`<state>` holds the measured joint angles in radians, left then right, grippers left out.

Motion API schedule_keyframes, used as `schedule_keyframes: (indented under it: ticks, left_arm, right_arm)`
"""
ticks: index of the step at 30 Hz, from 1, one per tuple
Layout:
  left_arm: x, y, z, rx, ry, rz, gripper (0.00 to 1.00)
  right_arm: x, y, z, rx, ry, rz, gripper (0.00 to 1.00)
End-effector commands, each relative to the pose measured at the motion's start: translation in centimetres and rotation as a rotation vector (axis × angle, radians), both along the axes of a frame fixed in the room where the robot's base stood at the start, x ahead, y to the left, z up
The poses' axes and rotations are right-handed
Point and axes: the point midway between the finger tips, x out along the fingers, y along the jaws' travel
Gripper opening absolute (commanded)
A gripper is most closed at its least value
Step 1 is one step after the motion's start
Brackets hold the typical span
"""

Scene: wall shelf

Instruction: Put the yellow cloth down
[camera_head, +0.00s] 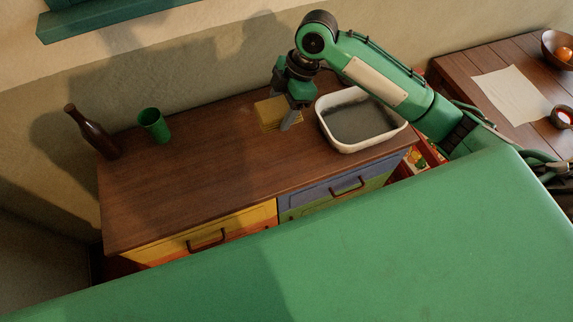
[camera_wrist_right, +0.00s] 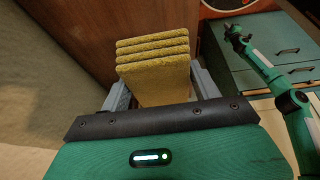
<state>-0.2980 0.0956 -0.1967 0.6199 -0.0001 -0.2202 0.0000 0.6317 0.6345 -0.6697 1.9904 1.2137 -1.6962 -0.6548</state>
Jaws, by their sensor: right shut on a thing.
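The yellow cloth (camera_head: 268,113) is a folded stack with several layers. It is over the back part of the brown wooden cabinet top (camera_head: 200,165), just left of the white basin. My right gripper (camera_head: 291,122) is shut on it. In the right wrist view the cloth (camera_wrist_right: 155,60) sits between the two grey fingers of this gripper (camera_wrist_right: 160,92). I cannot tell whether its underside touches the wood. A green arm, seemingly my left one, shows at the right of the wrist view, with its gripper (camera_wrist_right: 236,36) small and unclear.
The white basin (camera_head: 356,143) with a dark inside stands right of the cloth. A green cup (camera_head: 154,126) and a brown bottle (camera_head: 92,132) stand at the left end. The middle and front of the top are clear. A second table (camera_head: 465,75) is at the right.

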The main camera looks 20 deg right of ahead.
Motion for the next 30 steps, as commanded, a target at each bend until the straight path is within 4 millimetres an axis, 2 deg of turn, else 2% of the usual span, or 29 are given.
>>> schedule_keyframes:
  ticks: [3, 7, 15, 18, 25, 30]
  left_arm:
    - [0.0, -1.6, 0.6, -0.018, 0.001, 0.002, 0.0]
    - [-0.2, -2.6, 1.4, -0.027, 0.002, 0.001, 0.0]
    - [-0.3, -1.9, 3.1, -0.02, 0.002, -0.001, 0.0]
    - [-0.3, -1.5, 3.4, -0.016, 0.002, 0.001, 0.0]
    - [-0.3, -1.2, 3.8, -0.013, 0.003, 0.003, 0.0]
    - [-0.2, -1.2, 4.5, -0.013, 0.003, 0.003, 0.0]
  right_arm:
    - [-0.3, 0.1, -1.8, -0.001, 0.007, 0.003, 0.45]
    - [-0.4, 0.1, -5.2, -0.001, 0.009, 0.003, 0.45]
    - [-0.3, 0.1, -12.2, 0.001, 0.006, 0.001, 0.45]
    - [-0.2, 0.1, -14.2, 0.0, 0.004, 0.002, 0.45]
    - [-0.2, 0.0, -16.4, -0.001, 0.003, 0.002, 0.45]
    - [-0.2, 0.1, -18.8, 0.0, 0.004, 0.002, 0.45]
